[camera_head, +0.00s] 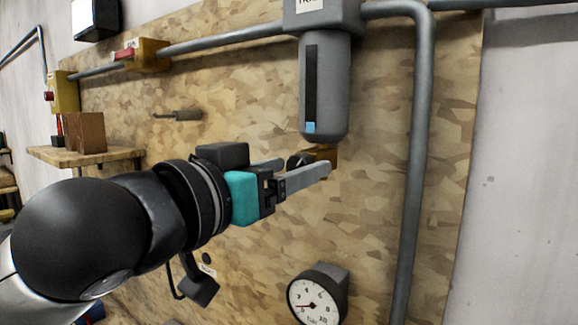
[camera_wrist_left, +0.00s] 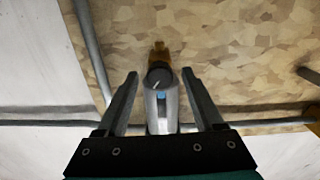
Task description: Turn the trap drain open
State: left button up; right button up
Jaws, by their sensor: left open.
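The trap (camera_head: 324,85) is a grey cylinder with a dark sight strip and a small blue patch, hanging from the pipe on the board. Its drain is a dark round knob (camera_head: 298,161) with a brass fitting (camera_head: 322,153) just below the cylinder. My left gripper (camera_head: 305,172) is open at the drain, and one finger partly covers it. In the left wrist view the knob (camera_wrist_left: 159,76) lies between the two fingers of the left gripper (camera_wrist_left: 159,80), with a visible gap on both sides. The right gripper is not in view.
A pressure gauge (camera_head: 318,294) sits below the gripper. A vertical grey pipe (camera_head: 417,160) runs right of the trap. A wooden shelf (camera_head: 60,156) with a brown block (camera_head: 85,132) is at the left. A small grey peg (camera_head: 187,115) sticks out of the board.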

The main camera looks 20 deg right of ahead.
pick_arm(q)
jog(key=shift+c, duration=0.4)
grip_shut()
jog(key=shift+m, duration=0.3)
jog(key=m, duration=0.4)
jog(key=shift+m, duration=0.4)
jog(key=m, duration=0.5)
jog(key=shift+m, duration=0.4)
jog(key=shift+o, duration=0.4)
grip_release()
